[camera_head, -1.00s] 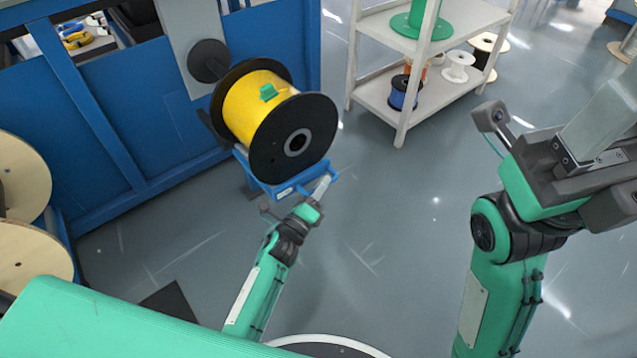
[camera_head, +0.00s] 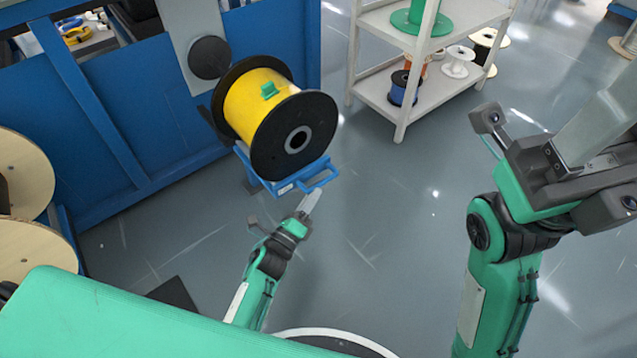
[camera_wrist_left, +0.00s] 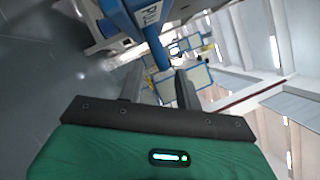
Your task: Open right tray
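A blue tray (camera_head: 292,180) with a loop handle (camera_head: 322,176) sits low under a black-flanged spool of yellow cable (camera_head: 258,98). In the left wrist view the tray's labelled front (camera_wrist_left: 150,14) and a blue handle bar (camera_wrist_left: 157,52) show ahead of the fingers. My left gripper (camera_head: 309,202) is just below the handle in the head view. Its two fingers stand apart in the left wrist view (camera_wrist_left: 158,88), with the bar's end in line with the gap. I cannot tell whether they touch it. My right gripper (camera_head: 590,150) is raised at the right, away from the tray; its fingertips are unclear.
A blue machine wall (camera_head: 160,95) with a grey panel and dark disc (camera_head: 210,57) stands behind the spool. A shelf (camera_head: 425,95) with several spools is at the upper right. Wooden reels (camera_head: 30,250) stand at left. The floor between tray and right arm is clear.

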